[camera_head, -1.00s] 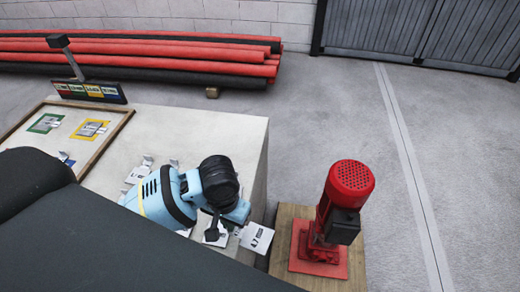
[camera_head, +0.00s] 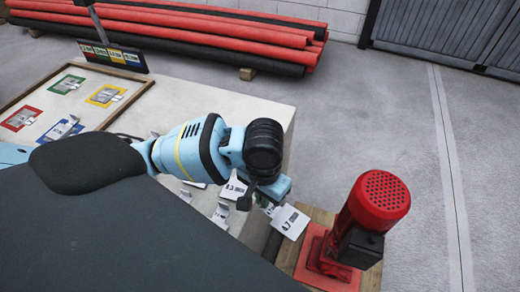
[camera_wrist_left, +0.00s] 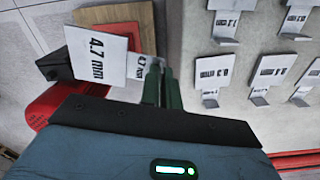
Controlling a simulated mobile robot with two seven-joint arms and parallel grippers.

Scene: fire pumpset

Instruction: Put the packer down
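My left gripper (camera_head: 262,196) comes in from the left, over the right edge of the pale table. A white packer tag reading 4.7 mm (camera_head: 290,221) is at its fingertips, near the red pump's wooden stand. In the left wrist view, the green fingers (camera_wrist_left: 160,85) are close together beside a large 4.7 mm packer tag (camera_wrist_left: 97,55). The fingers look shut on a packer, though the contact is partly hidden. My right gripper is not in view.
The red pump (camera_head: 372,215) stands just right of the gripper. Red pipes (camera_head: 200,38) lie on the floor behind.

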